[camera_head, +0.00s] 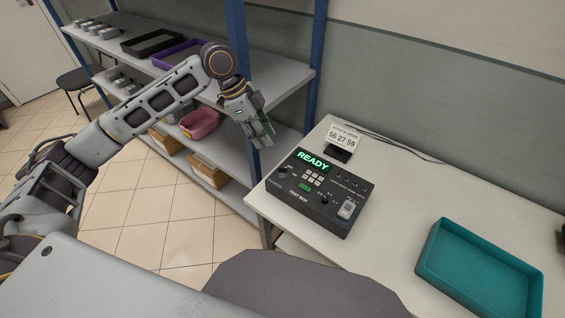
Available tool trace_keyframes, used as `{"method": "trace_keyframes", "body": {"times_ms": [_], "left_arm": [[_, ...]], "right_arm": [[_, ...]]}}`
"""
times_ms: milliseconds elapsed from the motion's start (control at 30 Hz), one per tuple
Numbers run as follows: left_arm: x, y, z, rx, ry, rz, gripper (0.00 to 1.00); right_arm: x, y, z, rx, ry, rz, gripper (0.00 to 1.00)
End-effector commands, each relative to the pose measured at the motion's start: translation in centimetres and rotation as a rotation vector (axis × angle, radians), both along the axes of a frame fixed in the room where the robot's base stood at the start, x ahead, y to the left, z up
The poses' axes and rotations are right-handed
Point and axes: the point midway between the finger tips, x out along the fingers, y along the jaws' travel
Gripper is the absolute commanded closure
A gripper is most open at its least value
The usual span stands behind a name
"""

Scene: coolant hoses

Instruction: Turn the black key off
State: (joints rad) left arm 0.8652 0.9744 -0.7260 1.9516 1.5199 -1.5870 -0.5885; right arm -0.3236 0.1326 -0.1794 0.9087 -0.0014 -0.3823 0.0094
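A black test box (318,192) stands on the white table, its green display reading READY. A small black knob or key (283,170) sits at the left of its top panel. Another small dark control (324,200) is near the front middle. Both are too small to tell which is the key or how it is turned. My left gripper (264,138) hangs pointing down, left of and behind the box, apart from it in the picture. Its fingers look close together, but their gap is not clear. My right gripper is out of view.
A sign (346,135) with numbers stands behind the box. A teal tray (432,262) lies at the right of the table (390,200), with bare tabletop between. A shelf with blue posts (313,90) and bins, including a pink one (199,124), stands behind my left arm.

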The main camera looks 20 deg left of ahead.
Motion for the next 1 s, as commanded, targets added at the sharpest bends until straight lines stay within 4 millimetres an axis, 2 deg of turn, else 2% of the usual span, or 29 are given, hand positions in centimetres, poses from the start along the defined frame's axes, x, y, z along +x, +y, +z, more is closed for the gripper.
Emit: {"method": "trace_keyframes", "body": {"times_ms": [467,667,1000], "left_arm": [[0.0,-0.3,-0.7,0.001,0.001,0.0,0.72],[0.1,-1.0,-2.4,-0.001,0.002,-0.001,0.72],[0.4,-2.7,-6.5,-0.001,0.002,-0.001,0.72]], "right_arm": [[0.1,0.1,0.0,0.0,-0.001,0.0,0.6],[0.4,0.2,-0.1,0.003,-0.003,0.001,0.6],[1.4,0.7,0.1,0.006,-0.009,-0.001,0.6]]}}
